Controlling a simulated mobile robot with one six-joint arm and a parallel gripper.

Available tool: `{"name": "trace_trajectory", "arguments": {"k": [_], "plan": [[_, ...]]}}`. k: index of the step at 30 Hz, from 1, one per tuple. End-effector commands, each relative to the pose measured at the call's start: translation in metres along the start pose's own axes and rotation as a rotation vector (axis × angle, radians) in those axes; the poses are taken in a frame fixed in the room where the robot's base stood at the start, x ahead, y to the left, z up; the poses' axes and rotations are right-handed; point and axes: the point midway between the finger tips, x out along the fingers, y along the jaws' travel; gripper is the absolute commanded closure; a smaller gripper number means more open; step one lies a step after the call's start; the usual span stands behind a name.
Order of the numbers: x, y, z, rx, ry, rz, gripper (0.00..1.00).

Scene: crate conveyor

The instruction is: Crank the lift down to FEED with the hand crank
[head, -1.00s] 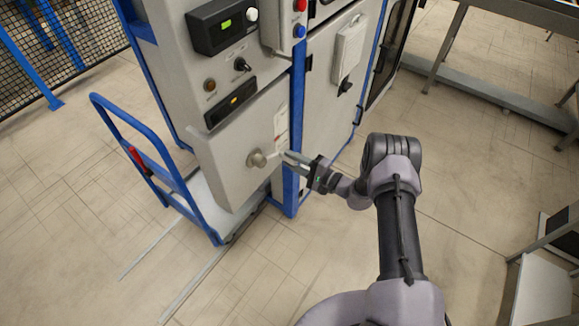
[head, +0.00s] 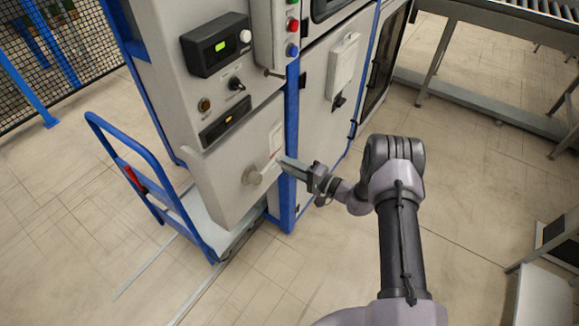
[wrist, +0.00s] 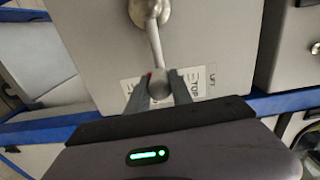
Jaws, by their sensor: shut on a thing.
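The hand crank's round hub (head: 252,177) sits on the light grey lower panel of the machine. In the wrist view its metal crank arm (wrist: 155,45) runs from the hub at the top edge down to a rounded grip (wrist: 158,88). My gripper (head: 284,162) is right of the hub in the head view. Its grey fingers (wrist: 158,92) stand on both sides of the grip and hold it. A white label (wrist: 190,84) with "TOP" and "LIFT" lettering lies behind the fingers, partly covered. The FEED mark is not readable here.
A blue-handled cart (head: 128,160) stands left of the panel. A blue post (head: 291,150) rises just behind my gripper. Above the panel are a green-lit display (head: 220,46) and several buttons.

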Motion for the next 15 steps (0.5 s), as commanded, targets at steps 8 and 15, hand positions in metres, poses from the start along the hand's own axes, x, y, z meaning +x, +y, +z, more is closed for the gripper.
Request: {"name": "trace_trajectory", "arguments": {"k": [8,15], "plan": [[0.0007,-0.0013,0.0008,0.002,-0.003,-0.002,1.0],[0.0005,-0.0005,0.0009,0.002,-0.003,-0.001,0.52]]}}
